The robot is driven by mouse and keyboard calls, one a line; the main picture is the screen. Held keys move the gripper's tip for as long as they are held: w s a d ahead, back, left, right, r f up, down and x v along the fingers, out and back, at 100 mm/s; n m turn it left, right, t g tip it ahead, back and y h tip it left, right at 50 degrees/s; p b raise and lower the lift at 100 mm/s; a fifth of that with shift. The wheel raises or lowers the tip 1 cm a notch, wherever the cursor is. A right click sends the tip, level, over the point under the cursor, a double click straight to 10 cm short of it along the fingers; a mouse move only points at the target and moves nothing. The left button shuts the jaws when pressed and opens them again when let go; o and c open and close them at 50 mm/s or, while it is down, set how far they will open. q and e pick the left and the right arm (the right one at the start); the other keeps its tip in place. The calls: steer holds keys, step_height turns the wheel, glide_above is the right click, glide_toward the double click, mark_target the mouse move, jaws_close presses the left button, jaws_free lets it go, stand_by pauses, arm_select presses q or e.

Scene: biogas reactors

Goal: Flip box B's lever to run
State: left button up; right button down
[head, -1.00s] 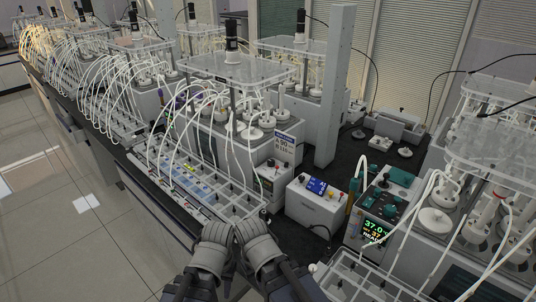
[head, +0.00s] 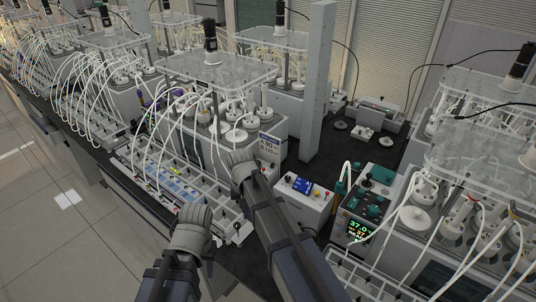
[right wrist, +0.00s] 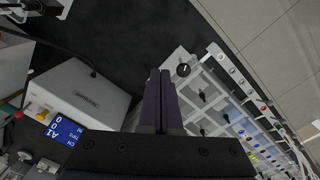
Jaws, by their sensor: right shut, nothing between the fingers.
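Several black levers, such as one lever (right wrist: 226,117), line the unit's compartments.
A white box with a blue display (head: 303,201) stands right of my right arm; the display also shows in the right wrist view (right wrist: 63,131). A teal-topped meter (head: 364,210) stands further right. Reactors with tubing crowd the bench. Dark bench top (right wrist: 165,25) lies clear beyond the fingertips.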

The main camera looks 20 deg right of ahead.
arm_select(q)
step_height(320, 180, up, 12)
steer(key=p, duration=1)
steer(key=shift+r+p, duration=0.25)
steer(key=shift+p, duration=0.1)
arm_select(e)
steer(key=w+d+r+m, duration=0.5)
steer(key=w+d, duration=0.3)
steer(key=w, duration=0.3)
steer(key=w+d+r+m+y, duration=0.1)
steer(key=w+d+r+m, duration=0.4)
steer(key=w+d+r, duration=0.2)
steer(key=w+d, duration=0.2)
steer(key=w, duration=0.2)
steer(key=shift+w+d+r+t, duration=0.15)
steer(key=shift+d+r+t, duration=0.05)
steer(key=shift+r+t, duration=0.1)
arm_select(q)
steer(key=shift+f, duration=0.15)
arm_select(e)
steer(key=shift+f, duration=0.2)
